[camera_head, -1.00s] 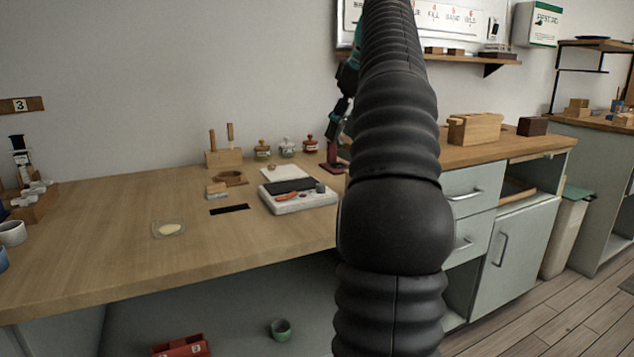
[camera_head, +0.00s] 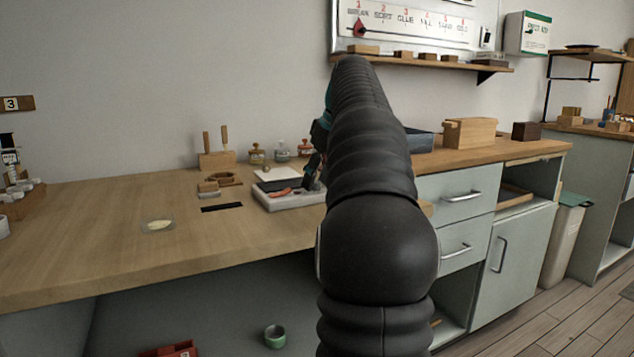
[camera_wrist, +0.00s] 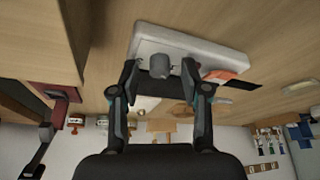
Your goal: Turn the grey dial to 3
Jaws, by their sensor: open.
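The grey dial (camera_wrist: 160,65) is a short round knob on a white box-shaped unit (camera_wrist: 205,45) in the wrist view. My gripper (camera_wrist: 160,73) is open there, with one finger to each side of the dial. I cannot tell whether either finger touches it. No number or pointer on the dial can be read. In the head view the white unit (camera_head: 290,202) sits on the bench, and my gripper (camera_head: 312,172) is at its right end. The dial is hidden there behind my gripper and arm.
An orange-red piece (camera_wrist: 219,75) lies on the unit beside the dial. Small jars (camera_head: 282,152) and a wooden block with upright handles (camera_head: 217,159) stand behind. A shallow dish (camera_head: 158,226) is at the left; the bench's front left is clear.

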